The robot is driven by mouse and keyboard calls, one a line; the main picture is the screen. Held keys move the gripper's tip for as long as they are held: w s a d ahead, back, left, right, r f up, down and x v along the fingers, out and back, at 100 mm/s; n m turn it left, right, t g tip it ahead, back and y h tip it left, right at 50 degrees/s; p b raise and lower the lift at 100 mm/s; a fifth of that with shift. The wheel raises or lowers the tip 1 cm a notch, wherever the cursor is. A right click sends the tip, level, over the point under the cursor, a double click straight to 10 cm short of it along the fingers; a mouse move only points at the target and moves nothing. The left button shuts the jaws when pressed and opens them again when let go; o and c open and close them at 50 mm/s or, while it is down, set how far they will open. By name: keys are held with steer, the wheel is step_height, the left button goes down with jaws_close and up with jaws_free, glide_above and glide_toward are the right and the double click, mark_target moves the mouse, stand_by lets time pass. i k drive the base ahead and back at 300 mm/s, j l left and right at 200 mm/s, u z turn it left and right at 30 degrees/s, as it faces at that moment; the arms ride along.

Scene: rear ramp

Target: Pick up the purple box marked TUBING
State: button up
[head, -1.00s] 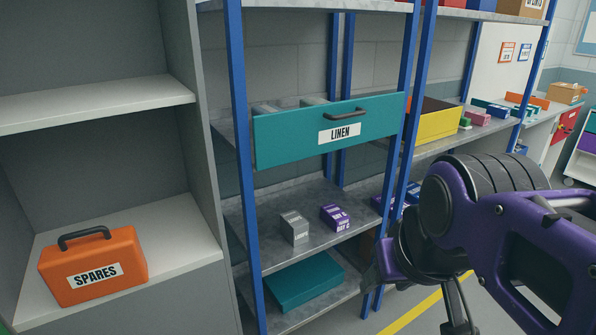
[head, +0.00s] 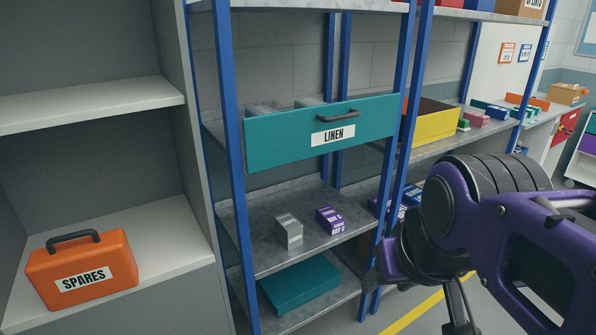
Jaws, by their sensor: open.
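A purple box (head: 330,220) with small white lettering sits on the middle shelf of the blue-post rack, below the teal LINEN drawer. Its print is too small to read surely as TUBING. More purple boxes (head: 411,194) show further right, partly hidden by the rack post and my arm. My gripper (head: 416,289) hangs at the lower right, in front of the rack and to the right of the shelf. It is open and apart from the boxes. Part of it is hidden by my arm.
A grey box (head: 288,231) stands just left of the purple box. The teal LINEN drawer (head: 290,137) juts out above the shelf. A blue post (head: 385,215) stands right of the box. An orange SPARES case (head: 82,270) sits at left; a teal box (head: 300,284) lies below.

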mark_target(330, 221)
steer(key=i+l, duration=0.15)
steer(key=l, duration=0.25)
steer(key=i+l, duration=0.15)
steer(key=l, duration=0.25)
steer(key=i+l, duration=0.1)
steer(key=l, duration=0.3)
steer(key=i+l, duration=0.15)
steer(key=l, duration=0.25)
